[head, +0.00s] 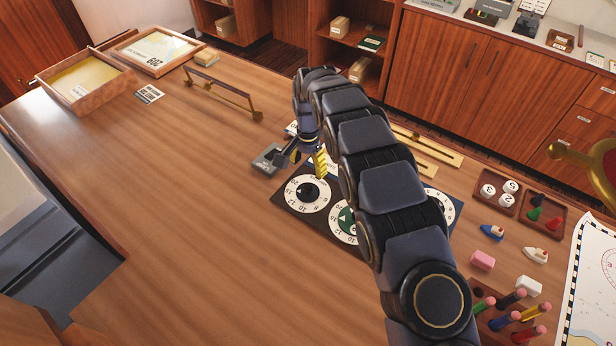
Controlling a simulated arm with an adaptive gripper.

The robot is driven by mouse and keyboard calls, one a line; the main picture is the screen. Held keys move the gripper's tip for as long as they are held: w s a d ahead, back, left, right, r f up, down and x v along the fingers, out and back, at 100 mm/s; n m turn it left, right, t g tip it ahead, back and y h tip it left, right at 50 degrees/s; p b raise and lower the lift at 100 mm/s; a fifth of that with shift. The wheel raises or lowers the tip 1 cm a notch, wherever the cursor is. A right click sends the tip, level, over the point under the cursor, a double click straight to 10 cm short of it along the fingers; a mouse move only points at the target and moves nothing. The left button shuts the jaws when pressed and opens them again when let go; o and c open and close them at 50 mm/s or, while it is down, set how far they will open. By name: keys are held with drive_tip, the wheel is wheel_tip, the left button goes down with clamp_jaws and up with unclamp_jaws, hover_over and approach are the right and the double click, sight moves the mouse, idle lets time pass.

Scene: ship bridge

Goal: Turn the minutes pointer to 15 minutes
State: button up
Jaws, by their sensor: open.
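A dark panel (326,228) on the wooden desk carries several round white dials. The middle dial (335,230) has a green centre and is partly covered by my arm. The right dial (451,211) is also partly covered. I cannot tell which dial is for minutes or read where its pointer stands. My gripper (287,158) is open above the panel's far left edge, beyond the left dial. It appears apart from the dials.
A small grey box (265,160) lies beside my gripper. Brass rulers (430,150) lie behind my arm. The desk's left middle is clear.

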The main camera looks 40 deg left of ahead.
wheel_tip(320, 180, up, 4)
drive_tip(key=shift+r, duration=0.15)
idle(0.4)
drive_tip(key=s+d+r, duration=0.2)
drive_tip(key=d+r, duration=0.6)
drive_tip(key=d, duration=0.5)
drive_tip(key=s+d+r, duration=0.2)
drive_tip(key=d+r, duration=0.6)
drive_tip(key=d, duration=0.4)
drive_tip(key=s+d+g, duration=0.1)
drive_tip(key=s+d, duration=0.6)
drive_tip(key=s, duration=0.4)
drive_tip(key=s+d, duration=0.8)
drive_tip(key=s, duration=0.4)
drive_tip(key=shift+n+g, duration=0.4)
